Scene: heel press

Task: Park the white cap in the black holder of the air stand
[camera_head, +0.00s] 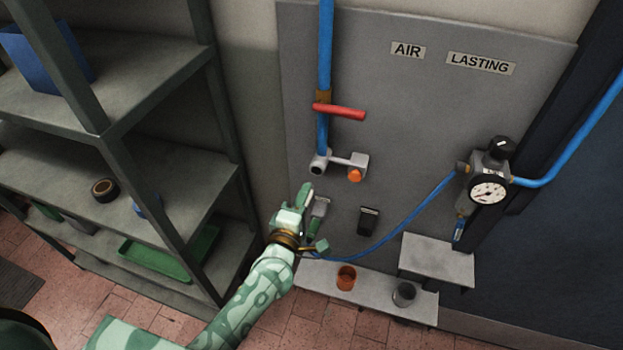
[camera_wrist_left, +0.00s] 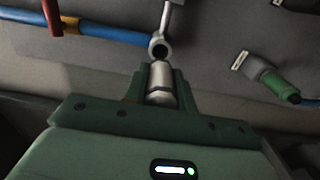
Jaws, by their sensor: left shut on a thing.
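My left gripper (camera_head: 305,192) is in front of the grey panel, below the left pipe outlet (camera_head: 319,165). In the left wrist view its fingers (camera_wrist_left: 160,88) are shut on a pale, hex-sided cap (camera_wrist_left: 160,78), which looks grey-white. The cap's end is close to the ring-shaped open outlet (camera_wrist_left: 158,47); I cannot tell if they touch. The cap itself is not clear in the head view. The black holder (camera_head: 369,220) is on the panel to the right of the gripper, and I see nothing clearly in it. My right gripper is not in view.
A grey holder (camera_head: 320,207) with a green-ended hose fitting (camera_wrist_left: 283,90) is close beside my left gripper. An orange cap (camera_head: 354,175) is on the right outlet. A blue hose (camera_head: 400,233) runs below the black holder. Orange (camera_head: 346,277) and grey (camera_head: 404,294) cups stand on the low ledge.

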